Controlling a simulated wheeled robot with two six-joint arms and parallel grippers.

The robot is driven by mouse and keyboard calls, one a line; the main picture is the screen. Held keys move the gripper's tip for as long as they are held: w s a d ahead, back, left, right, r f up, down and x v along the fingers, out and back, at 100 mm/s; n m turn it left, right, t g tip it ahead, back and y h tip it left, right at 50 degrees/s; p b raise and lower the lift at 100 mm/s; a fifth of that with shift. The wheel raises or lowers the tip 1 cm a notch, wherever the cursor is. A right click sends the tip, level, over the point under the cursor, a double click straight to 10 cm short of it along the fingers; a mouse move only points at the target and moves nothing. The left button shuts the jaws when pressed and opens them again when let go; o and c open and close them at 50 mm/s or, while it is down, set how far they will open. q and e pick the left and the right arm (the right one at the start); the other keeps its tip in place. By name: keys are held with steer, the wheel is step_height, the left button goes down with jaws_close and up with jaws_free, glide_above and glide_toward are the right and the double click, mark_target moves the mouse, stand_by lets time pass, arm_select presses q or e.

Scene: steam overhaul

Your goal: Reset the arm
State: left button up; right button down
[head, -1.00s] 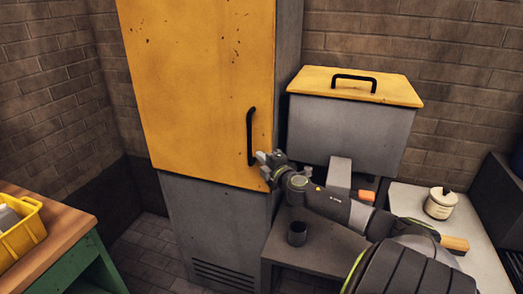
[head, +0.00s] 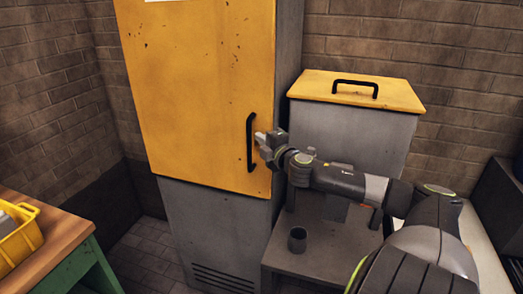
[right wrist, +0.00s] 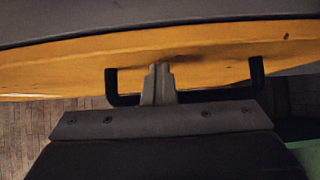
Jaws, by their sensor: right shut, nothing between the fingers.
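My right gripper (head: 262,139) is shut and empty, at the right side of the black bar handle (head: 250,143) on the tall cabinet's yellow door (head: 195,85). The door is closed. In the right wrist view my closed fingers (right wrist: 158,78) stand in front of the middle of the handle (right wrist: 220,93), with the yellow door close behind. I cannot tell whether the fingers touch the handle. My right arm reaches in from the lower right. My left gripper is not in view.
A grey bin with a yellow lid (head: 355,90) stands right of the cabinet, behind my forearm. A dark cup (head: 297,239) sits on a low grey table (head: 325,262). A wooden bench (head: 55,240) with a yellow crate (head: 22,238) is at the left. The floor between is clear.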

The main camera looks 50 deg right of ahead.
steer(key=shift+d+r, duration=0.15)
steer(key=shift+r, duration=0.7)
steer(key=shift+f, duration=0.15)
